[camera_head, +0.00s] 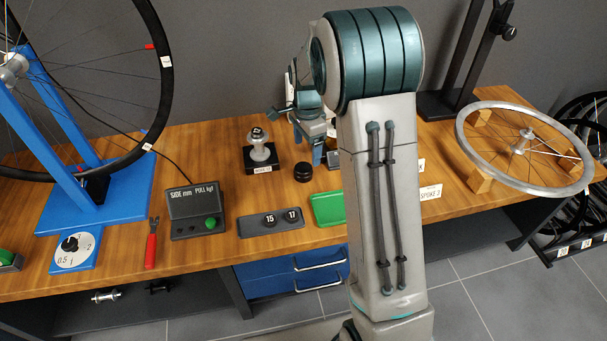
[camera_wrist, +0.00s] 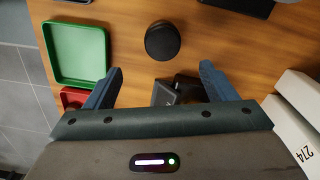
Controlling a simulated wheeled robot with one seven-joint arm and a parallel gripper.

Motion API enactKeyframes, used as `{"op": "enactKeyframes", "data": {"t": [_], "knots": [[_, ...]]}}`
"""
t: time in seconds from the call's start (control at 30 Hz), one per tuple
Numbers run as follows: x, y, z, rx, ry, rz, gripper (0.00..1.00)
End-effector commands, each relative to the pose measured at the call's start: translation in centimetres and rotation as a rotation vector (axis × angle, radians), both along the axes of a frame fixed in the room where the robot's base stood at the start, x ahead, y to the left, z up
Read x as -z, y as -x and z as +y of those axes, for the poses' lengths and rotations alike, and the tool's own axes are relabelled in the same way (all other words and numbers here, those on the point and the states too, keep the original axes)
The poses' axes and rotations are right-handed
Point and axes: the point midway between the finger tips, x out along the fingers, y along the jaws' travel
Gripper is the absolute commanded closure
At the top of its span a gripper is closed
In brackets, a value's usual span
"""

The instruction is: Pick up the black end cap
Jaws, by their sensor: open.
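The black end cap (camera_head: 303,172) is a small round dark piece lying on the wooden bench, between the hub stand and my gripper. In the wrist view the cap (camera_wrist: 162,40) lies beyond the fingertips, roughly centred on the gap and apart from both fingers. My gripper (camera_wrist: 159,82) is open, with its two blue-grey fingers spread and the cap not between them. In the head view my gripper (camera_head: 318,142) is above and slightly right of the cap, partly hidden by my arm.
A dark block (camera_wrist: 165,93) shows low between the fingers. White boxes (camera_wrist: 296,130) stand at right. A hub stand (camera_head: 263,168) is left of the cap. Bare wood surrounds the cap.

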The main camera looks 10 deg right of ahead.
Motion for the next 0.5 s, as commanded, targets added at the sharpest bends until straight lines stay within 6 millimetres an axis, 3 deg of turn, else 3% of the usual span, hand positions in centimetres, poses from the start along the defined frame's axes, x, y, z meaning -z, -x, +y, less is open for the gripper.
{"op": "enactKeyframes", "data": {"t": [0.1, 0.37, 0.5], "knots": [[2.2, 0.0, 0.0, -0.001, -0.001, 0.001, 0.22], [3.8, 0.0, 0.3, -0.005, 0.0, 0.0, 0.22], [5.6, -0.2, 0.6, -0.006, 0.0, 0.002, 0.22]]}}
